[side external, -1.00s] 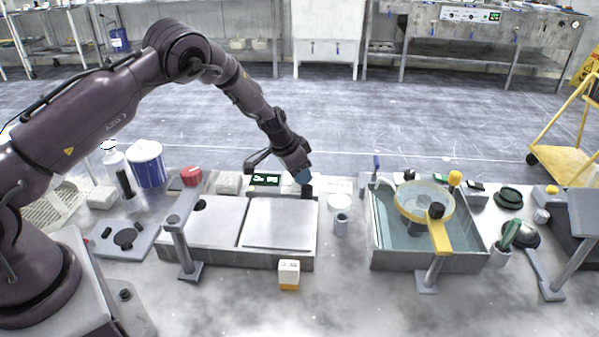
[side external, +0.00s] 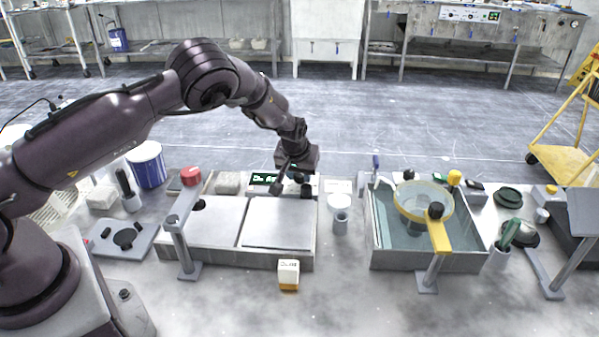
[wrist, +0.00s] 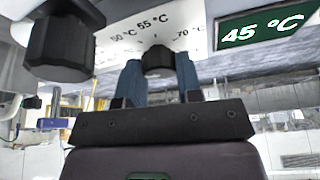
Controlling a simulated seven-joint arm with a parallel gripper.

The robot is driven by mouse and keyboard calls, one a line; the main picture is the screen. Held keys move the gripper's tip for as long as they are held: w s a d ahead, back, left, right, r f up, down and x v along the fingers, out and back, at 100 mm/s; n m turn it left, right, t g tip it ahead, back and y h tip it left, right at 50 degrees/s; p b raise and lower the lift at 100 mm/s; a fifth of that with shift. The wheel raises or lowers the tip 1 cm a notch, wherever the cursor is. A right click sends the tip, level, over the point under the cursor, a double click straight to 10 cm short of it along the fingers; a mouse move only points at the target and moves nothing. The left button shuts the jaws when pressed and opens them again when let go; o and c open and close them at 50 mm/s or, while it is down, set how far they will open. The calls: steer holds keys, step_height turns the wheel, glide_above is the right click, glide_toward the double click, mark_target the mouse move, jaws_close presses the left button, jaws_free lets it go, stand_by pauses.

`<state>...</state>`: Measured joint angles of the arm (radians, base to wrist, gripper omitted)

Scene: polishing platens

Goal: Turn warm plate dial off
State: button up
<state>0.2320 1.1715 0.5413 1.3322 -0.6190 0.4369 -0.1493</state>
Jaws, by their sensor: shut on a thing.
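The warm plate (side external: 278,225) is a grey unit with flat metal tops, left of centre in the side view. In the wrist view, the two blue fingers of my gripper (wrist: 160,76) stand on either side of a small black dial (wrist: 158,60) and are shut on it. A white scale behind the dial reads 50, 55 and 70 °C; the dial's pointer is not clear. A green display (wrist: 265,28) to its right reads 45 °C. In the side view, my gripper (side external: 298,176) is low at the unit's back right corner, its fingertips mostly hidden.
A larger black knob (wrist: 62,48) is close on the left in the wrist view. A water bath (side external: 385,255) with a yellow-armed bowl stands right of the warm plate. A white and orange block (side external: 288,273) sits in front. A small grey cup (side external: 341,222) is to the right.

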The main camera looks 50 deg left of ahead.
steer(key=n+g, duration=0.1)
steer(key=n, duration=0.1)
steer(key=n+y, duration=0.1)
steer(key=n, duration=0.2)
steer(key=shift+d+n+g, duration=0.1)
steer(key=shift+n+g, duration=0.2)
steer(key=shift+g, duration=0.1)
steer(key=n+g, duration=0.1)
steer(key=n, duration=0.1)
steer(key=n+g, duration=0.1)
steer(key=n, duration=0.2)
steer(key=shift+w+y, duration=0.1)
steer(key=shift+y, duration=0.3)
steer(key=shift+n, duration=0.4)
steer(key=o, duration=0.9)
steer(key=shift+o, duration=0.2)
steer(key=shift+r, duration=0.1)
steer(key=v, duration=1.2)
steer(key=shift+d+r, duration=0.25)
steer(key=shift+r, duration=0.1)
